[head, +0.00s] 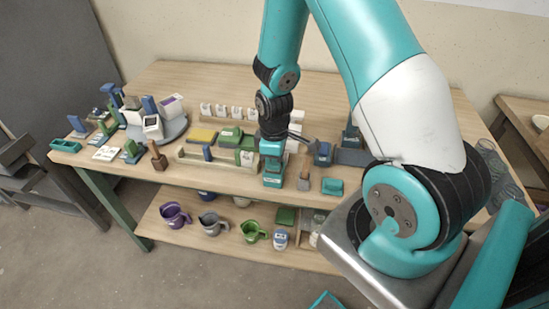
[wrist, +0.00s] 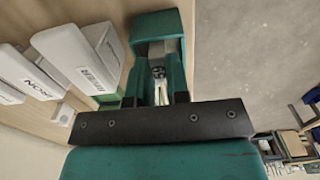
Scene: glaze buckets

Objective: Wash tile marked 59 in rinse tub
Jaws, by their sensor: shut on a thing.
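My gripper (head: 272,172) is teal and points down at the front edge of the wooden table in the head view. I cannot tell for sure which container is the rinse tub; a grey-blue container (head: 352,154) stands right of the gripper.
White labelled blocks (wrist: 65,60) stand close beside the gripper in the wrist view. A yellow block (head: 202,135) lies behind the rack. A loaded turntable (head: 177,131) is at left. A teal box (head: 332,186) lies at the front edge. Pitchers (head: 212,222) stand on the lower shelf.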

